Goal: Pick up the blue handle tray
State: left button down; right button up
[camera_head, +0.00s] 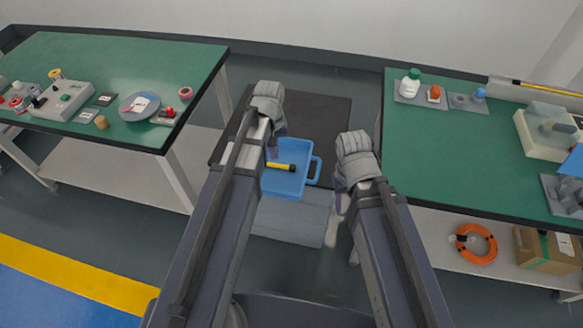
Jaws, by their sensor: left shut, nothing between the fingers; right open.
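The blue handle tray (284,184) lies low between my two arms, with a looped handle on its right side. A yellow and black stick-like object (281,166) lies in it. My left gripper (275,150) is at the tray's left far side, shut, and its arm hides part of the tray's left edge. Whether it touches the tray I cannot tell. My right gripper (339,198) is open, to the right of the tray's handle and apart from it in the picture. The fingertips of both grippers are small and partly hidden.
A green-topped table (110,70) with small devices and a grey plate (139,105) stands at the left. Another green table (460,150) stands at the right, with bottles, machine parts and a lower shelf. A dark mat (320,105) lies on the floor between them.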

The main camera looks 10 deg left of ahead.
pick_arm(q)
jog(key=shift+w+d+n, duration=0.35)
jog(key=shift+d+n, duration=0.4)
jog(key=shift+n, duration=0.7)
jog(key=shift+w+d+n, duration=0.4)
jog(key=shift+d+n, duration=0.4)
jog(key=shift+n, duration=0.7)
jog(key=shift+w+d+n, duration=0.35)
jog(key=shift+d+n, duration=0.4)
jog(key=shift+n, duration=0.7)
jog(key=b, duration=1)
send_near(290, 176)
notch_tip(290, 176, down, 5)
jog(key=shift+f, duration=0.2)
jog(key=d, duration=0.1)
jog(key=s+d, duration=0.1)
jog(key=d, duration=0.1)
jog(key=shift+s+d+r, duration=0.1)
jog(key=shift+s+r, duration=0.15)
jog(key=shift+s, duration=0.15)
jog(key=shift+d, duration=0.25)
jog(key=shift+s, duration=0.1)
